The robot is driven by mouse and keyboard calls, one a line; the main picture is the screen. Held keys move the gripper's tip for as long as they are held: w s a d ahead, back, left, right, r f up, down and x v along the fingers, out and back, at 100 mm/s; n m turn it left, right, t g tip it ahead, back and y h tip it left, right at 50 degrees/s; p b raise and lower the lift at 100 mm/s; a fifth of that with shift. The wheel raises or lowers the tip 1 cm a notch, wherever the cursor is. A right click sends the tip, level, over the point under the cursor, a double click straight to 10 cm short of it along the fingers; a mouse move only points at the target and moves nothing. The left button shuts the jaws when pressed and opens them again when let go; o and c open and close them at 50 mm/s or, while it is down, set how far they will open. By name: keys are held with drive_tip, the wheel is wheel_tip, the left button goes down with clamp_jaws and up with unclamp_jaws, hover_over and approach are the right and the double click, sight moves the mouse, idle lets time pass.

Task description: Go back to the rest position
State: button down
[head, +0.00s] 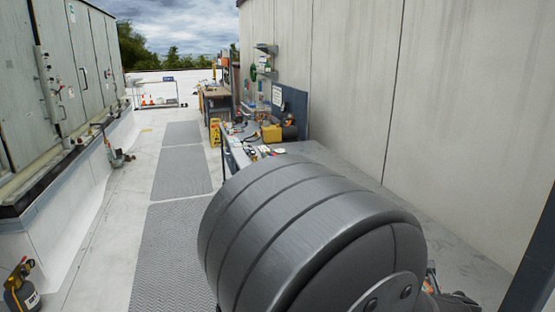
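My gripper is not in view. What looks like a large grey, rounded part of my own arm fills the lower middle and right of the head view, very close to the camera. It hides much of the near floor and the near part of the workbench (318,149). I cannot tell whether my gripper holds anything.
The bench runs along a tall pale wall (345,70) and carries a yellow item (271,133) and small tools. A yellow sign (215,132) stands beside it. Metal cabinets (75,60) line the left. A walkway of grey mats (181,170) lies clear between. A small bottle (22,290) stands lower left.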

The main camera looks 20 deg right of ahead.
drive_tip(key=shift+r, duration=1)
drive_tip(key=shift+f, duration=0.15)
